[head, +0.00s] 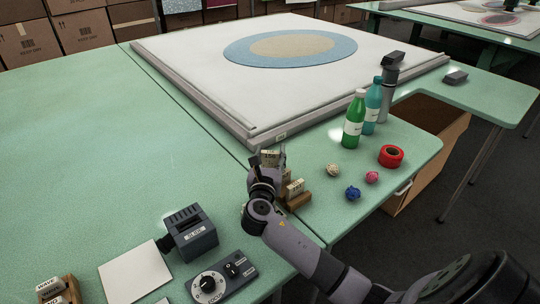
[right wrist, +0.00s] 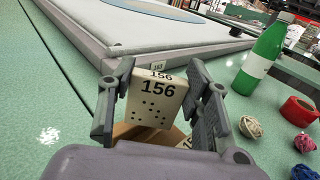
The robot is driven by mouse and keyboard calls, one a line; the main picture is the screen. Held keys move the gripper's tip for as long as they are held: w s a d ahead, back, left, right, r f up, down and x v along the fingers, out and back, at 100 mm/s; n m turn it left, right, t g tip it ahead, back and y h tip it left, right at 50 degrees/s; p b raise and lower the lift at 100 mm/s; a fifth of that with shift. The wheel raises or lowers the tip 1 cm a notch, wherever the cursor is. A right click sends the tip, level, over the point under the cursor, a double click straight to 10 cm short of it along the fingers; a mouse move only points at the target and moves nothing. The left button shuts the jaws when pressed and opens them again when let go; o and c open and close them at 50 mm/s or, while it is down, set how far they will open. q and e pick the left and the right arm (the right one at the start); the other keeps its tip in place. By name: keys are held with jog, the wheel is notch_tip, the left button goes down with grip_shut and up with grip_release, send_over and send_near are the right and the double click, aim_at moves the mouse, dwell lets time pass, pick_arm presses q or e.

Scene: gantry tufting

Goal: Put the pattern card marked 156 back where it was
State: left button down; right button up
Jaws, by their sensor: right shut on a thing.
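The pattern card marked 156 (right wrist: 155,108) is a cream block with black dots under its number. My right gripper (head: 264,172) is shut on it, with one finger on each side in the right wrist view (right wrist: 160,100). In the head view the card (head: 270,157) shows upright at the fingertips. A small wooden rack (head: 299,203) with a cream card (head: 294,188) is just right of the gripper. In the right wrist view brown wood (right wrist: 128,132) shows below the held card; whether they touch is unclear. My left gripper is not in view.
The white frame (head: 200,70) edges the table behind the gripper. To the right stand a green bottle (head: 354,122), a teal bottle (head: 373,105), red tape (head: 391,156) and yarn balls (head: 352,193). A dark device (head: 190,233) and control box (head: 224,279) lie front left.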

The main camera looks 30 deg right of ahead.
jog(key=shift+f, duration=0.55)
jog(key=o, duration=1)
jog(key=shift+o, duration=0.2)
jog(key=shift+r, duration=0.1)
jog(key=shift+s+r, duration=0.1)
jog(key=shift+r, duration=0.55)
jog(key=v, duration=1.2)
jog(key=shift+f, duration=0.1)
jog(key=shift+f, duration=0.1)
